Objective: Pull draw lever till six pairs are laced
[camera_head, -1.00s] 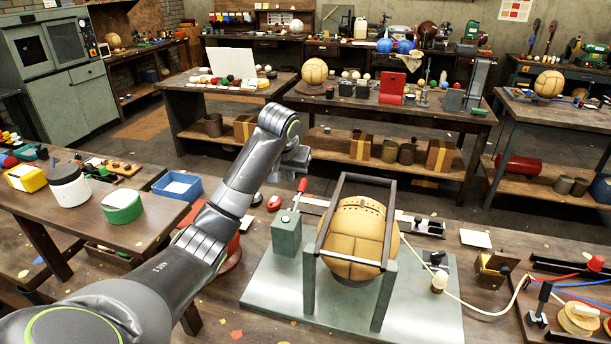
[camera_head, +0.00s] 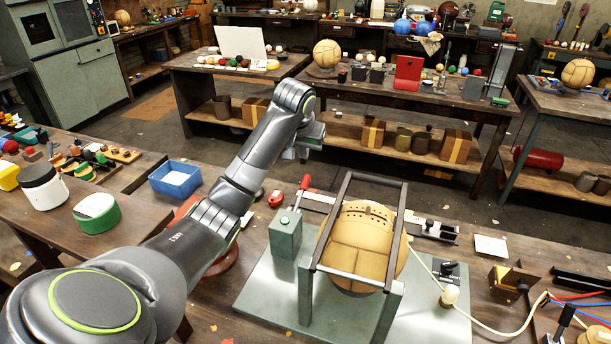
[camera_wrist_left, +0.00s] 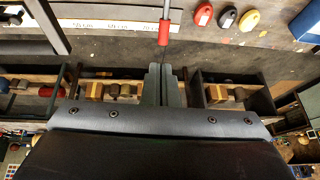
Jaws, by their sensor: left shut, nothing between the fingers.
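The tan leather ball (camera_head: 354,243) sits in a dark metal frame on a pale green base plate (camera_head: 262,300). A row of dark lacing holes shows across its upper part. A lever with a red handle (camera_head: 304,182) stands behind the green box (camera_head: 285,236) at the frame's left. My left gripper (camera_head: 312,140) hangs above and beyond the lever in the head view. In the left wrist view its fingers (camera_wrist_left: 165,85) are shut and empty. The red handle (camera_wrist_left: 163,39) lies just past the fingertips there, apparently not gripped. My right gripper is out of view.
A cream cord (camera_head: 490,325) runs from the base plate's right side. A blue tray (camera_head: 175,180) and a green-sided tub (camera_head: 96,212) stand at left. A black-and-silver slide (camera_head: 433,229) and a white card (camera_head: 491,246) lie right of the frame. A back table holds small balls.

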